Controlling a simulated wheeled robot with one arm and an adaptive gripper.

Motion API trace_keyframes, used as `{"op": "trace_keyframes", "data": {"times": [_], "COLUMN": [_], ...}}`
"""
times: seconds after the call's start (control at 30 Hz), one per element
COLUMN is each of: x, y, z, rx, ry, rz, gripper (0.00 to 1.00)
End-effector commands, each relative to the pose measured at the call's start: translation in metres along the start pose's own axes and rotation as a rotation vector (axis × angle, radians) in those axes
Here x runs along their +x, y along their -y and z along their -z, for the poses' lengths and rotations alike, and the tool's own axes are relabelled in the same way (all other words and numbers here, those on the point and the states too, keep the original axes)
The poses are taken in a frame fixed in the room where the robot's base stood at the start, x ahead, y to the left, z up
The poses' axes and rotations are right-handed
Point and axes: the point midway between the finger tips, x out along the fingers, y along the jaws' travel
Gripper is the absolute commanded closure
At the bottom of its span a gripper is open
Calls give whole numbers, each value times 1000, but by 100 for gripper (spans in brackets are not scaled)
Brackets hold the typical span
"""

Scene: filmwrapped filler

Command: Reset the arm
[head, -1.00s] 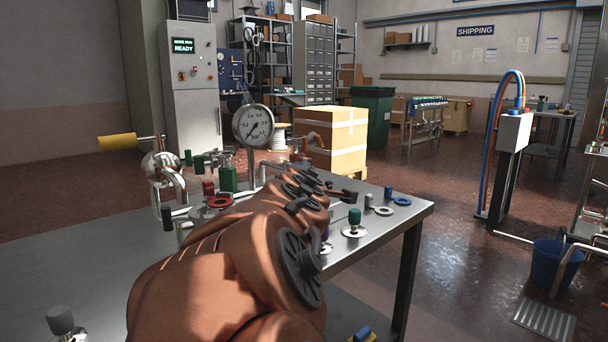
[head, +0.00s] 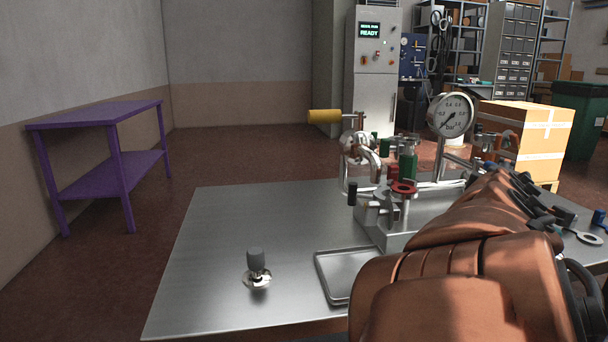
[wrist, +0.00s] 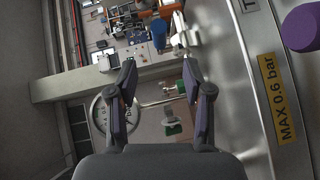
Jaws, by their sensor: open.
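My orange arm (head: 450,270) reaches from the lower right of the head view toward the filling rig on the steel table (head: 215,250). Its end is hard to make out there, beside the pressure gauge (head: 451,115). In the wrist view my gripper (wrist: 158,85) is open, with its two dark fingers apart and nothing between them. A steel surface with a yellow "MAX 0.6 bar" label (wrist: 278,98) is close on the right of that view. A purple knob (wrist: 301,27) is at its upper right.
A grey-knobbed piece (head: 256,266) and a shallow metal tray (head: 330,278) are on the table. The rig has a yellow-handled valve (head: 324,116) and a green bottle (head: 408,168). A purple table (head: 100,113) stands empty at left. A carton (head: 520,140) is behind the rig.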

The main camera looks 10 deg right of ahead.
Motion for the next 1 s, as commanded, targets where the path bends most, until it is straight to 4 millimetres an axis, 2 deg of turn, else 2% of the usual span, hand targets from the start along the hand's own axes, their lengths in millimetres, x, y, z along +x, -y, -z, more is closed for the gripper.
{"op": "trace_keyframes", "data": {"times": [0.3, 0.57, 0.77, 1.0], "x": [-21, -52, -84, -134], "y": [-23, -24, -20, -13], "z": [-6, -9, -7, 0], "rx": [153, 315, 413, 497], "ry": [70, 166, 243, 342], "rz": [116, 286, 435, 630], "gripper": [50, 50, 50, 50]}}
